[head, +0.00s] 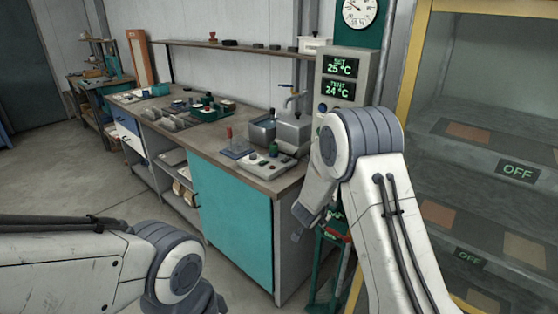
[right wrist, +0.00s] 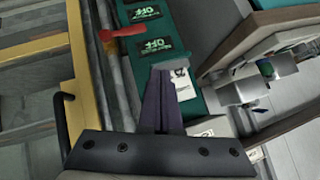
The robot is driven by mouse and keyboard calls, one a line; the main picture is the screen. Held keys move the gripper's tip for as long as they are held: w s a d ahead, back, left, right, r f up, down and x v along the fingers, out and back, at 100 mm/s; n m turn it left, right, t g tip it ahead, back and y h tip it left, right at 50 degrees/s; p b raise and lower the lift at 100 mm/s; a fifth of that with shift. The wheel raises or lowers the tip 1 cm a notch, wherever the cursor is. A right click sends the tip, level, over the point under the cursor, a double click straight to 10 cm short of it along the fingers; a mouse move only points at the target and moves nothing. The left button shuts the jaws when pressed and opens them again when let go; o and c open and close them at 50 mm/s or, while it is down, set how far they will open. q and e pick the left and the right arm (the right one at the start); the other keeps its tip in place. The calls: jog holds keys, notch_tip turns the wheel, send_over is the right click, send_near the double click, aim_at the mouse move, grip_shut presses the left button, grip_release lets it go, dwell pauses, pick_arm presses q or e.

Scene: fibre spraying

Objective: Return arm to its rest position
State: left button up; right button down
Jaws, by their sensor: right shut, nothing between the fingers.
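My right arm (head: 383,205) rises from the lower right of the head view and bends over at a raised joint. Its forearm points down beside the workbench's near right end. In the right wrist view my right gripper (right wrist: 163,72) is shut, its dark fingers together with nothing seen between them. The fingers appear in front of a green panel with OFF displays (right wrist: 145,13); I cannot tell the gap. My left arm (head: 70,262) lies across the lower left of the head view. Its gripper is out of view.
The workbench (head: 232,220) carries several tools and a grey device. A grey control box (head: 340,75) reads 25 °C and 24 °C. A yellow-framed cabinet (head: 412,55) stands close to the right. A red handle (right wrist: 120,32) is near the right gripper. Open floor (head: 75,180) lies at left.

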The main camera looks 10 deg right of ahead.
jog(key=s+a+r+n+y, duration=0.3)
jog(key=a, duration=0.5)
jog(key=s+a+r+n+y, duration=0.3)
jog(key=a+r, duration=0.1)
jog(key=a, duration=0.5)
jog(key=s+a+r+n+g+y, duration=0.2)
jog(key=s+a+r+n+g, duration=0.15)
jog(key=s+a, duration=0.5)
jog(key=s+d+n+g, duration=0.1)
jog(key=s+n, duration=0.2)
jog(key=s, duration=0.5)
jog(key=s+d+r+n+g+h, duration=0.1)
jog(key=s+d+n+g, duration=0.1)
jog(key=s, duration=0.7)
jog(key=s+d+n+g+h, duration=0.1)
jog(key=s+n, duration=0.3)
jog(key=s, duration=0.5)
jog(key=shift+d+r+n+g, duration=0.35)
jog(key=shift+d, duration=0.25)
jog(key=shift+s+d, duration=0.1)
